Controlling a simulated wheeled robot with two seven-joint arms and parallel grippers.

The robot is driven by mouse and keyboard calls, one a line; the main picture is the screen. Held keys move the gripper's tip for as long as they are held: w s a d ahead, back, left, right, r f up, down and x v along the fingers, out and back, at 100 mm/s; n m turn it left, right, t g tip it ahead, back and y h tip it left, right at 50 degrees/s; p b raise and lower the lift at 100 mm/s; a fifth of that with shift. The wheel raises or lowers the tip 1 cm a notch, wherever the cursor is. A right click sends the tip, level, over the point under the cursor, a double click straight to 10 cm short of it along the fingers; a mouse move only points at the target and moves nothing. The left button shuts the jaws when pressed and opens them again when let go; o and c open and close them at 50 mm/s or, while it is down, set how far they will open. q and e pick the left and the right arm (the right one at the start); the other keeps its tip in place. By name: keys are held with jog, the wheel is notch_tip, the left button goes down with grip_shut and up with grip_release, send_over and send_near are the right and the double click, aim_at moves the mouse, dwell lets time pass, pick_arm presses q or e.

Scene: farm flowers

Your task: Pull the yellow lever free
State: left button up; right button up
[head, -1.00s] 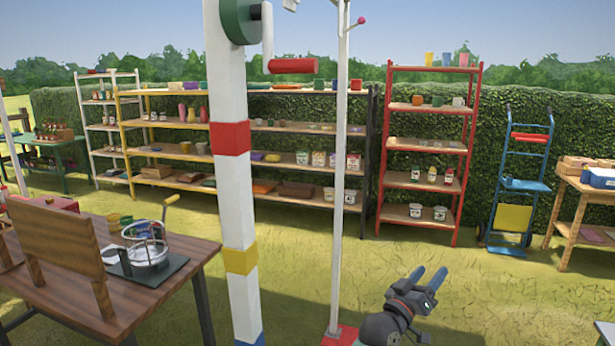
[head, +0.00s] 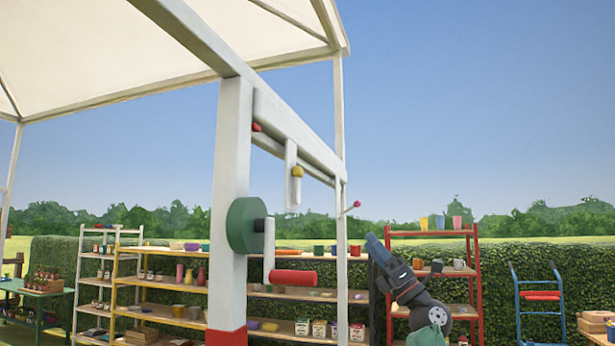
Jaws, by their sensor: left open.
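The yellow lever is most likely the yellow knob (head: 297,172) on the short white piece that hangs from the white overhead beam (head: 320,148). A red knob (head: 256,127) sits higher to its left on the same frame. My left gripper (head: 376,250) is open and raised, to the right of the lever and lower in the picture. It is apart from the knob, and no object shows between its fingers. My right gripper is not in view.
A thick white post (head: 229,150) carries a green drum (head: 245,226) and a crank with a red handle (head: 294,277). A thin white pole (head: 342,240) with a pink-tipped rod (head: 352,207) stands left of my gripper. Shelves and a hedge lie behind.

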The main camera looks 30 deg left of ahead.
pick_arm(q)
jog(key=s+a+r+n+g+h+p, duration=0.1)
jog(key=s+a+r+n+g+h, duration=0.1)
jog(key=r+n+g+h, duration=0.3)
jog(key=s+a+r+n+g+h+p, duration=0.1)
jog(key=s+a+r+n, duration=0.1)
jog(key=r, duration=0.5)
jog(key=n+t+h, duration=0.1)
jog(key=n+h, duration=0.1)
jog(key=h, duration=0.3)
send_near(302, 171)
jog(key=a, duration=0.1)
jog(key=p+x, duration=0.3)
jog(key=x, duration=0.3)
jog(key=shift+a+r, duration=0.1)
jog(key=shift+s+a+t+p, duration=0.15)
jog(key=shift+a+p, duration=0.1)
jog(key=shift+a, duration=0.15)
jog(key=shift+s+a+t+p, duration=0.15)
jog(key=shift+a+p, duration=0.1)
jog(key=shift+a, duration=0.2)
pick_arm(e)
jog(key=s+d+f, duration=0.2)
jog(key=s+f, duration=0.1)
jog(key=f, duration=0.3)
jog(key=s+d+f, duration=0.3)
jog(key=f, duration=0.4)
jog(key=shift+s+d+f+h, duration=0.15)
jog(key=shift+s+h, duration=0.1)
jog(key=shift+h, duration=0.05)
